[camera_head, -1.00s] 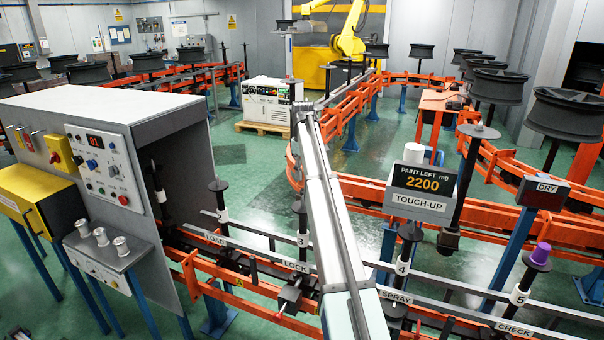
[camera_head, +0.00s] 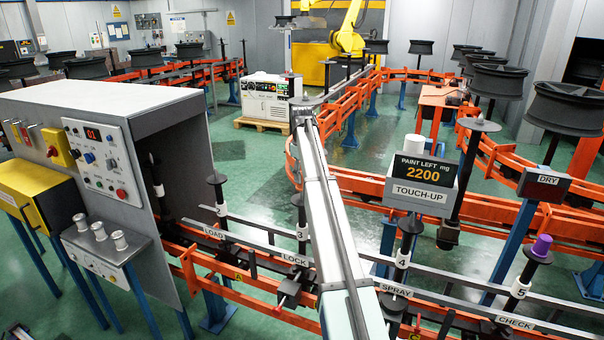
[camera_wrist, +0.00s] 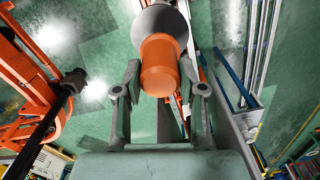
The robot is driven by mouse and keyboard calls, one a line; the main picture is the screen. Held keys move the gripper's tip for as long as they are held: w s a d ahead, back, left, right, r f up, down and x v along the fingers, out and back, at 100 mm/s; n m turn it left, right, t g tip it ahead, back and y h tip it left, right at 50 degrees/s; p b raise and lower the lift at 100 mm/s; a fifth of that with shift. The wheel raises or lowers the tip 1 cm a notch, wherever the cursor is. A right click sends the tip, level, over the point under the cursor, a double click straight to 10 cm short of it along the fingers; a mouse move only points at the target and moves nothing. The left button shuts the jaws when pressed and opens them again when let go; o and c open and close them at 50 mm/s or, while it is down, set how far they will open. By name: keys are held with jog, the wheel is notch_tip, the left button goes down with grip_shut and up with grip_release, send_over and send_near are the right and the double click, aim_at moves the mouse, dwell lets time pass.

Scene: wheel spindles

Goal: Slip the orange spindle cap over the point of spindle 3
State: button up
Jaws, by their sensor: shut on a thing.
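The orange cap (camera_wrist: 160,66) is between the two fingers of my gripper (camera_wrist: 161,80), which is shut on it, in the wrist view. A grey round disc (camera_wrist: 158,22) shows just beyond the cap; I cannot tell whether they touch. In the head view, spindle 3 (camera_head: 300,212) is dark, with a white numbered band, and stands on the rail beside my arm, which hides part of it. My gripper and the orange cap cannot be made out in the head view.
Spindle 4 (camera_head: 409,226) stands right of my arm. Spindle 5 wears a purple cap (camera_head: 541,246). The TOUCH-UP sign (camera_head: 421,193) stands behind the rail. A grey booth (camera_head: 150,115) is at left. A dark spindle (camera_wrist: 70,82) shows at left in the wrist view.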

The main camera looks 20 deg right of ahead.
aim_at(302, 185)
jog(key=shift+f, duration=1.35)
jog(key=shift+f+b, duration=0.45)
jog(key=shift+f, duration=0.65)
dwell(0.4)
jog(key=o, duration=1.1)
jog(key=shift+r, duration=0.1)
notch_tip(302, 185, up, 12)
jog(key=shift+f, duration=0.1)
